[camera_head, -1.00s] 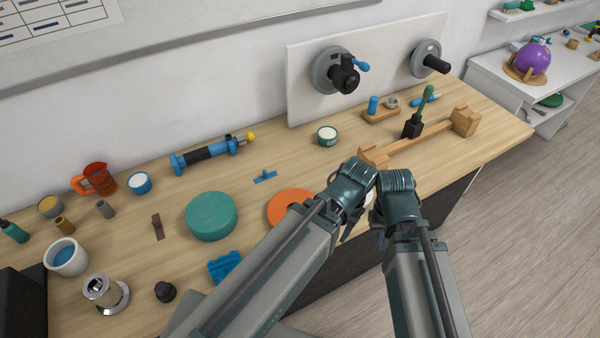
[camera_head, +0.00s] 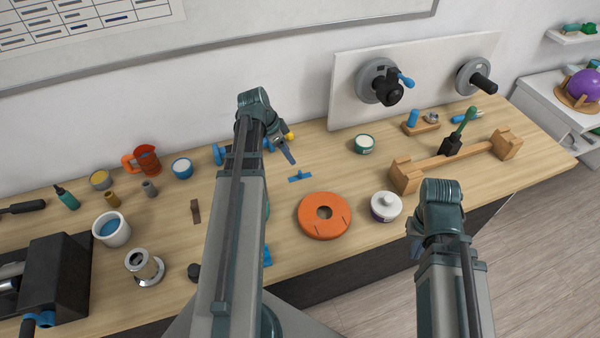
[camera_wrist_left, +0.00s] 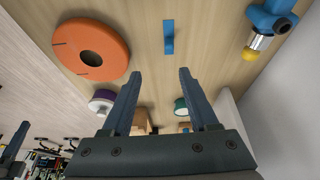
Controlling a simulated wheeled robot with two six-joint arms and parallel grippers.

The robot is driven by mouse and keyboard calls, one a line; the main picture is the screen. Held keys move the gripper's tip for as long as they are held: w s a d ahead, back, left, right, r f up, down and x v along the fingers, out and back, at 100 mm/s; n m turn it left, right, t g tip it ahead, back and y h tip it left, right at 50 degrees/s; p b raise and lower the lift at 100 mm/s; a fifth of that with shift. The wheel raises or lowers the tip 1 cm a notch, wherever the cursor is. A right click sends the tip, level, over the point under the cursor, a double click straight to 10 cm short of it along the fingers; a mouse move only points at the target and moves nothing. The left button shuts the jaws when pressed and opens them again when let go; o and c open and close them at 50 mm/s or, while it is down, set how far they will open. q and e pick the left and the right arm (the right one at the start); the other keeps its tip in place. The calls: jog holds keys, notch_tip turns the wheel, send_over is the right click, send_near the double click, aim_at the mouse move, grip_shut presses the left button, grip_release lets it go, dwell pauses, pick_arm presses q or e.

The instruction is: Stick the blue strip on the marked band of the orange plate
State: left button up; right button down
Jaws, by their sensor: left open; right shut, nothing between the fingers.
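The blue strip (camera_head: 300,176), with a small raised tab, lies on the wooden table. It also shows in the left wrist view (camera_wrist_left: 168,38). The orange plate (camera_head: 325,228) is a round disc with a dark centre hole, lying flat at the table's front. Short dark lines mark it; it shows at upper left in the left wrist view (camera_wrist_left: 75,30). My left gripper (camera_head: 290,160) is open and empty above the table, just behind and left of the strip. Its two fingers (camera_wrist_left: 155,72) point towards the strip's side. My right gripper (camera_head: 414,250) is shut, mostly hidden by its wrist, off the table's front.
A lidded white jar (camera_head: 386,206) stands right of the plate. A blue tool with a yellow tip (camera_wrist_left: 265,25) lies near my left gripper. Table around the strip is clear.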

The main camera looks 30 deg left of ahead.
pick_arm(q)
jog(key=a, duration=0.2)
jog(key=b, duration=0.8)
send_over(300, 171)
jog(key=s+a, duration=0.2)
jog(key=s, duration=0.1)
jog(key=f, duration=0.7)
jog(key=shift+w+a+f, duration=0.1)
jog(key=shift+w+f, duration=0.05)
jog(key=shift+w, duration=0.1)
jog(key=shift+f, duration=0.15)
jog(key=shift+w, duration=0.1)
jog(key=b+x, duration=0.4)
jog(key=x, duration=0.1)
jog(key=shift+w+d+b, duration=0.25)
jog(key=shift+w+b, duration=0.05)
jog(key=shift+b, duration=0.05)
jog(key=shift+t, duration=0.3)
grip_shut()
